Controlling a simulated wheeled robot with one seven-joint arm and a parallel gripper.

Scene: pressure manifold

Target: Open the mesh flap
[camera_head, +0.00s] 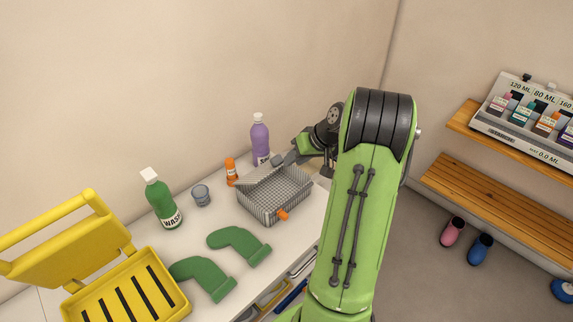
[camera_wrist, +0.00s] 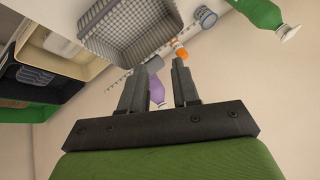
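A grey mesh basket (camera_head: 272,208) stands on the white worktop. A mesh flap (camera_head: 262,175) slants up along its back edge, and the inside of the basket shows. How far the flap is swung is hard to tell. My gripper (camera_head: 284,159) is at the basket's back right corner, close to the flap. In the wrist view my gripper (camera_wrist: 159,68) has its fingers apart with nothing between them. Contact with the flap cannot be told.
An orange knob (camera_head: 282,214) is at the basket's front. A purple bottle (camera_head: 260,138) and an orange bottle (camera_head: 231,171) stand behind it. A green bottle (camera_head: 162,200), green gloves (camera_head: 240,246) and a yellow open box (camera_head: 125,290) are to the left.

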